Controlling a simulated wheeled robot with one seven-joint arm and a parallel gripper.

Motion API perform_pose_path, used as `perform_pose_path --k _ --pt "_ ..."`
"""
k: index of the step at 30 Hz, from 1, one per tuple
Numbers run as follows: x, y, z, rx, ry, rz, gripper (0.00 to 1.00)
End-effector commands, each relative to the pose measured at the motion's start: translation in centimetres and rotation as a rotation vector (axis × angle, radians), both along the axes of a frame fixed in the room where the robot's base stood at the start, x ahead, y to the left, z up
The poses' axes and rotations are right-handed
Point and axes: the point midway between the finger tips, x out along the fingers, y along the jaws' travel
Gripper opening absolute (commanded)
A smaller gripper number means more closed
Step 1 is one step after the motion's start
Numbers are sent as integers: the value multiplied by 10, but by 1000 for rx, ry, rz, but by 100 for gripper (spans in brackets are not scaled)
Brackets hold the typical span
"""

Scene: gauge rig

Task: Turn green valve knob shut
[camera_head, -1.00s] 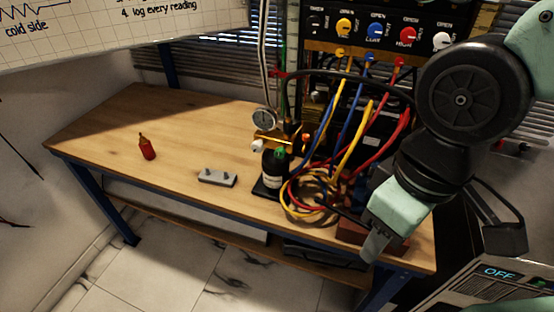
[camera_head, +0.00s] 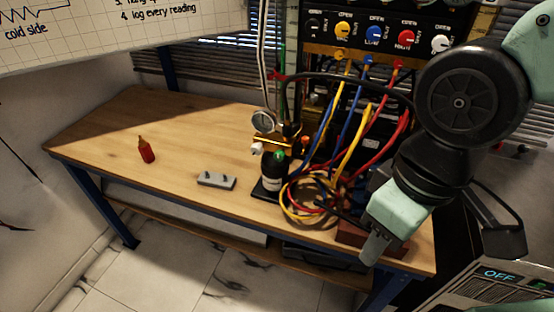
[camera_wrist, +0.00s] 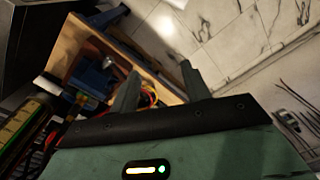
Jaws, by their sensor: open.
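The green valve knob (camera_head: 279,155) sits on top of a small black cylinder (camera_head: 271,175) with a pale label, near the front of the wooden bench. A brass fitting and a round gauge (camera_head: 263,121) stand just behind it. My gripper (camera_head: 371,252) hangs to the right of the knob, near the bench's front edge and apart from the knob. In the wrist view my gripper (camera_wrist: 160,80) shows two spread fingers with nothing between them. The knob cannot be made out in the wrist view.
Yellow, blue and red hoses (camera_head: 300,200) loop right of the cylinder. A panel (camera_head: 385,35) with several coloured knobs stands behind. A grey block (camera_head: 216,181) and a red bottle (camera_head: 146,150) stand on the bench (camera_head: 100,140), whose left part is mostly clear.

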Motion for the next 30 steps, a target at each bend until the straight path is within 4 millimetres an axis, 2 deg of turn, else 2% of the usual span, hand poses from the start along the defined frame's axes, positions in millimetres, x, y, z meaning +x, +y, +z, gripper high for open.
perform_pose_path --k 10,14,20,30 --pt "0 1 0 -4 3 10 47" --pt "4 6 -5 -42 33 119 47" --pt "24 23 -31 -213 121 530 47" --pt "79 53 -99 -693 259 1294 47"
